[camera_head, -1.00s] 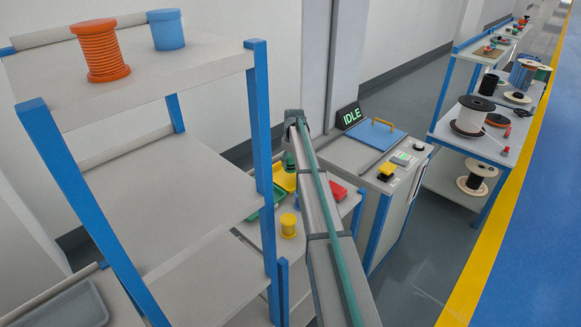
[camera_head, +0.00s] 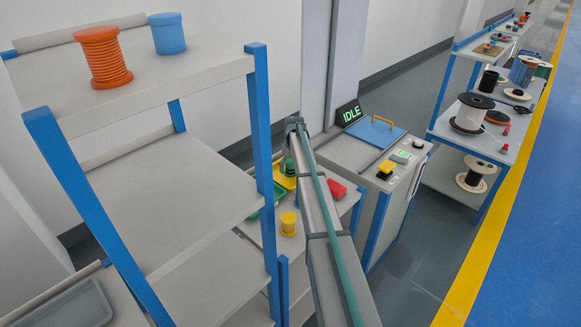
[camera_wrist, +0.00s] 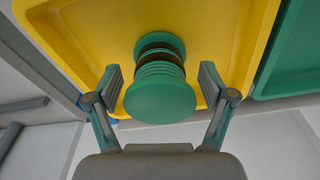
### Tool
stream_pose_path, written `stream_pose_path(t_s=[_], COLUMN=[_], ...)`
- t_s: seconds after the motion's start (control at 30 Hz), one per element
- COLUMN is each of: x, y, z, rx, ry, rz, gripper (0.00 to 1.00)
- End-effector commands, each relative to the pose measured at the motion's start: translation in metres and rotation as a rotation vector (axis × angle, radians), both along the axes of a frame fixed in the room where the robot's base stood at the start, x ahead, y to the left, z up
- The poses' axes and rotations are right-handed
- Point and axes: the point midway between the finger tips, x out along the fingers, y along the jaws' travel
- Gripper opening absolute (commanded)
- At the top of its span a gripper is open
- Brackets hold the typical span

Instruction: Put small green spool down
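The small green spool (camera_wrist: 160,95) stands between the fingers of my gripper (camera_wrist: 160,68) in the wrist view. The fingers are spread, with a gap on each side of the spool. The yellow tray (camera_wrist: 70,30) lies behind and under the spool. I cannot tell for certain whether the spool touches its floor. In the head view the green spool (camera_head: 289,167) shows at the yellow tray (camera_head: 280,181), just left of my arm. My fingers are hard to make out there.
A green tray (camera_wrist: 290,60) adjoins the yellow one. A blue-posted shelf (camera_head: 262,130) rises at left, carrying an orange spool (camera_head: 103,58) and a blue spool (camera_head: 167,34). A machine (camera_head: 385,180) reads IDLE.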

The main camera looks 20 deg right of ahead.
Motion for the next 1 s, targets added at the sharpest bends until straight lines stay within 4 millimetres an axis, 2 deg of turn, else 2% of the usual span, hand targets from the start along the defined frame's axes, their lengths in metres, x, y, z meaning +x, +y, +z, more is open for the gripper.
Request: stream_pose_path(t_s=[0.2,0.37,0.47,0.8,1.0], x=[0.000,-0.001,-0.002,-0.010,-0.013], y=[0.000,0.000,-0.001,-0.002,-0.003], z=[0.001,0.010,0.024,0.089,0.114], rx=[0.000,0.000,0.000,-0.001,0.000], ry=[0.000,-0.001,-0.003,-0.003,-0.001], rz=[0.000,0.000,0.000,0.000,-0.001], gripper=[0.82,0.82,0.82,0.82,0.82])
